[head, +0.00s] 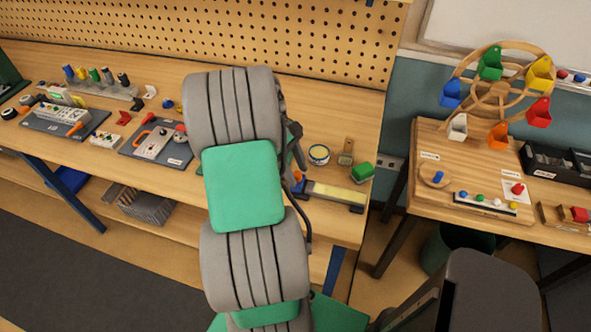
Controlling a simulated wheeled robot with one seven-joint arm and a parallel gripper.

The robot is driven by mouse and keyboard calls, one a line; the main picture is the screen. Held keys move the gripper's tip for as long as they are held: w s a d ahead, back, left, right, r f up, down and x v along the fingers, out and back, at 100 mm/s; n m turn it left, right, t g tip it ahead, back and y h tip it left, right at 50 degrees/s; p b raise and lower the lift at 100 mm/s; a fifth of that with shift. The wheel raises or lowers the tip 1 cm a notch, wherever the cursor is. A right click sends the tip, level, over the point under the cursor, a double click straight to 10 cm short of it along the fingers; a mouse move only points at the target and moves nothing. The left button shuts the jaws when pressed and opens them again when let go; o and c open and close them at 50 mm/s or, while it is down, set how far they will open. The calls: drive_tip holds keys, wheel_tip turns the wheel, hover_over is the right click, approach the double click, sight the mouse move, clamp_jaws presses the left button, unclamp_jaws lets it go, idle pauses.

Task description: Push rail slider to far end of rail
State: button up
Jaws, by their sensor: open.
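A red block (579,214), which looks like the rail slider, sits on a low wooden rail piece (548,215) at the right edge of the head view. The rail runs out of the frame, so its far end is hidden. My arm rises through the middle of the view over the workbench, well left of the rail. My gripper (297,150) is mostly hidden behind the arm; only a dark part shows beside it. It is open and apart from the red block, and I see nothing held in it.
The right table (398,236) also carries a wooden wheel with coloured cups (492,92), a blue-knobbed dial (437,178), a strip of coloured buttons (485,203) and a black tray (548,160). A dark chair (490,290) stands before it. Tools and small parts crowd the workbench (230,258).

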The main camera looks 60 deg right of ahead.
drive_tip(key=shift+c, duration=0.5)
clamp_jaws()
idle(0.8)
